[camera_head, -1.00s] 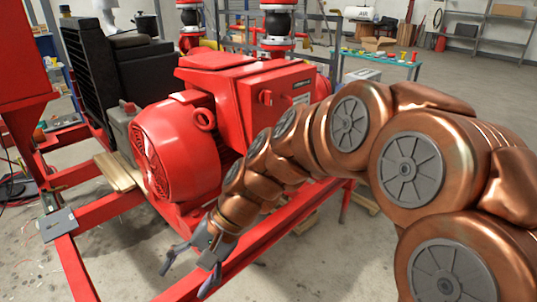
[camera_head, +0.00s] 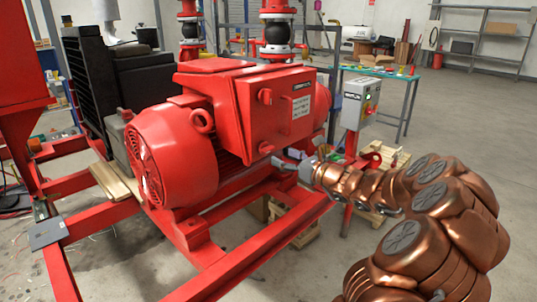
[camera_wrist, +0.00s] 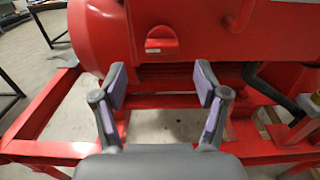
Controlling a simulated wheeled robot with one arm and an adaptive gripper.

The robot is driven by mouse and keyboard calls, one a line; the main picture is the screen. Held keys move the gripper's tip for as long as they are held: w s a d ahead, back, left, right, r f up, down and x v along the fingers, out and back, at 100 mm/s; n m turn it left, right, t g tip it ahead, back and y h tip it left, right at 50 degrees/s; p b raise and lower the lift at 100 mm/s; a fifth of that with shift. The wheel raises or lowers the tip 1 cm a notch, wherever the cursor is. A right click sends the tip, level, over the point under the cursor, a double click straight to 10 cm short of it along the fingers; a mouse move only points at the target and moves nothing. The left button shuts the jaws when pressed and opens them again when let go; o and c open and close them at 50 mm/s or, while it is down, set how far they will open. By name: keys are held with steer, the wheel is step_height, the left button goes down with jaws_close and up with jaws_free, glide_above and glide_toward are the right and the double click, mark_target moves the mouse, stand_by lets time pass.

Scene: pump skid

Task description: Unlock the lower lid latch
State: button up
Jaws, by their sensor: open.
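The lower lid latch (camera_head: 265,147) is a small red knob low on the front face of the red box (camera_head: 232,110) on top of the motor. In the wrist view the latch (camera_wrist: 161,46) sits in a shallow round-topped recess, straight ahead between my fingertips and a little above them. My gripper (camera_head: 287,160) is just below and to the right of the latch. In the wrist view the gripper (camera_wrist: 160,82) has its two purple-padded fingers wide apart with nothing between them. The fingers look apart from the latch. An upper latch (camera_head: 265,97) shows higher on the same face.
The finned red motor (camera_head: 172,152) stands left of the box. Red frame rails (camera_head: 230,270) run below. A grey control box (camera_head: 357,103) with a green light stands behind my arm at right. A dark hose (camera_wrist: 270,85) lies right of the fingers in the wrist view.

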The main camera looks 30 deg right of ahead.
mark_target(270, 151)
steer(key=shift+p+x, duration=0.3)
steer(key=shift+x, duration=3.6)
steer(key=shift+c, duration=0.4)
steer(key=c, duration=1.1)
